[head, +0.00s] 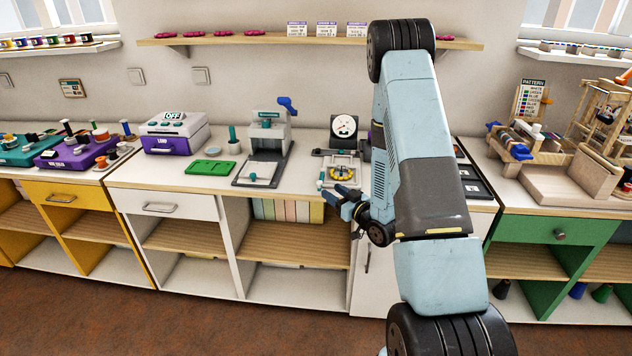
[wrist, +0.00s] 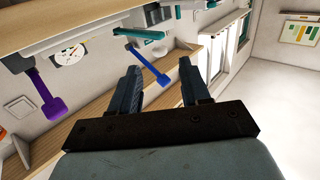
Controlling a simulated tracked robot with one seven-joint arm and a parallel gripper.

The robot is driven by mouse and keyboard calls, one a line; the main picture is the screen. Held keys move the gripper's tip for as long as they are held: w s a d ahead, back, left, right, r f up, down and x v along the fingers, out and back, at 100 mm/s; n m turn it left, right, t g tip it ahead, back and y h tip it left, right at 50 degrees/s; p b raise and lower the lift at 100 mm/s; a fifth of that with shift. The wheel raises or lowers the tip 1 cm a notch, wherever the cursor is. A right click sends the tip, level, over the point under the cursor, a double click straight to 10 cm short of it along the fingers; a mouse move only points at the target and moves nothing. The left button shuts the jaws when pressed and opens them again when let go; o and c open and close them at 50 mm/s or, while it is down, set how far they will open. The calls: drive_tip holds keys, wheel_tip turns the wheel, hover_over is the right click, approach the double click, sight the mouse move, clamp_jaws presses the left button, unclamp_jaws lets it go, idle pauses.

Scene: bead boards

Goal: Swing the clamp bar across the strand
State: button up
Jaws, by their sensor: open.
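A pale tray (head: 327,183) at the counter's front edge holds a ring of yellow beads, perhaps the strand. I cannot clearly make out which part is the clamp bar. A dark flat bar (head: 331,152) lies behind the tray, below the dial. My gripper (head: 341,192) is open and empty, just in front of and below the tray, near the counter edge. In the wrist view its two fingers (wrist: 158,67) are apart. A blue lever (wrist: 150,67) shows beyond them; in the head view it tops a grey press (head: 288,103).
A dial gauge (head: 344,127) stands behind the tray, with a purple lever (wrist: 50,100) near it in the wrist view. A green tray (head: 210,168) and a grey machine marked OFF (head: 176,132) stand farther left. My arm hides the counter to the right.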

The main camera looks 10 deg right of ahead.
sight(321, 184)
drive_tip(key=x, duration=0.9)
drive_tip(key=shift+w+a, duration=0.1)
drive_tip(key=shift+w, duration=0.15)
clamp_jaws()
idle(0.4)
